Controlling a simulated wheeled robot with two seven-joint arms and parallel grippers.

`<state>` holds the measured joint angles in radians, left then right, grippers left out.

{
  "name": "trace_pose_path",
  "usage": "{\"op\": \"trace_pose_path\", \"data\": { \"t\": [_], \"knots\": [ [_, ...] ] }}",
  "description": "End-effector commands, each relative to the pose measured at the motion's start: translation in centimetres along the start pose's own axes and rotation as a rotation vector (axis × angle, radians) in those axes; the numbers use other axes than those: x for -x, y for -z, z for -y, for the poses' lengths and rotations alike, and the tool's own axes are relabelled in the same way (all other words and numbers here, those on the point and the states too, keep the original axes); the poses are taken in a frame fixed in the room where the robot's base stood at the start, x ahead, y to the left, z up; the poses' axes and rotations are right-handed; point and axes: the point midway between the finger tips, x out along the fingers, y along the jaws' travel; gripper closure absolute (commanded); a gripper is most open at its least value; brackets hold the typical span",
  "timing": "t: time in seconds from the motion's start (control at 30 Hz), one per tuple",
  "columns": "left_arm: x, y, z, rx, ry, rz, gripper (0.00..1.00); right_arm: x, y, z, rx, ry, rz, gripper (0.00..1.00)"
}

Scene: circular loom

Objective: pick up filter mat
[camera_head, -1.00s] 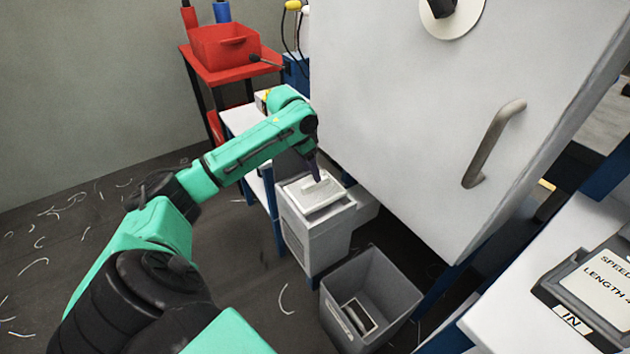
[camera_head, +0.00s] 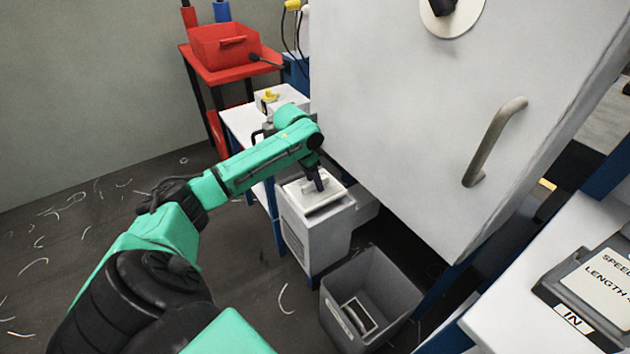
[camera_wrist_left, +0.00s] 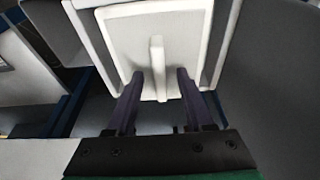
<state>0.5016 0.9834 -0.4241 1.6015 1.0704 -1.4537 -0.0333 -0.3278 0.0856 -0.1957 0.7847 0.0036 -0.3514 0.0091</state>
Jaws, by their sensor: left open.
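What looks like the filter mat (camera_wrist_left: 128,42) is a pale square panel with a raised white rib across its middle. It lies in the open top of a light grey box-shaped unit (camera_head: 318,236), and its top also shows in the head view (camera_head: 296,190), partly hidden by my left gripper. My left gripper (camera_head: 319,184) is open just above the panel. In the left wrist view its two dark fingers (camera_wrist_left: 160,76) stand on either side of the rib's near end, with gaps showing. I cannot tell how far above the panel the fingertips are. My right gripper is not in view.
A large pale door (camera_head: 420,120) with a metal handle (camera_head: 493,143) hangs close on the right. An open grey bin (camera_head: 395,283) stands in front of the unit with a framed piece (camera_head: 358,314) inside. A white bench (camera_head: 238,118) and red table (camera_head: 225,74) stand behind.

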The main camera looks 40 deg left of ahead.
Motion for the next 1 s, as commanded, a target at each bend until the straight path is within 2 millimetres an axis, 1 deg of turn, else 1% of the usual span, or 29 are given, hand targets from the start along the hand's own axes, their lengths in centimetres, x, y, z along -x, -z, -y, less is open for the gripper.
{"op": "trace_pose_path", "data": {
  "t": [0.3,0.57,0.6,0.63,0.67,0.7,0.73,1.0],
  "knots": [
    [-0.15,-0.06,-0.03,0.0,-0.001,0.0,0.47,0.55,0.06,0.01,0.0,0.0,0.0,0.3],
    [-0.26,-0.07,-0.02,0.0,-0.001,0.0,0.47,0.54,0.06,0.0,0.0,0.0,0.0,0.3],
    [-0.25,-0.07,-0.02,0.0,-0.001,0.0,0.55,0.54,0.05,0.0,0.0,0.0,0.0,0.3],
    [-0.25,-0.07,-0.02,0.0,-0.001,0.0,0.67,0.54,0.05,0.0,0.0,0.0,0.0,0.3],
    [-0.25,-0.07,-0.02,0.0,-0.001,0.0,0.78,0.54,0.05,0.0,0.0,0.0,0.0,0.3],
    [-0.25,-0.07,-0.02,0.0,-0.001,0.0,0.93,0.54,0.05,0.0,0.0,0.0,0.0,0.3],
    [-0.25,-0.07,-0.02,0.0,-0.001,0.0,1.0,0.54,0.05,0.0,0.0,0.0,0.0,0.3],
    [-0.22,-0.05,-0.01,0.0,0.0,-0.001,1.0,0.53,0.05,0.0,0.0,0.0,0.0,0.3]
  ]
}}
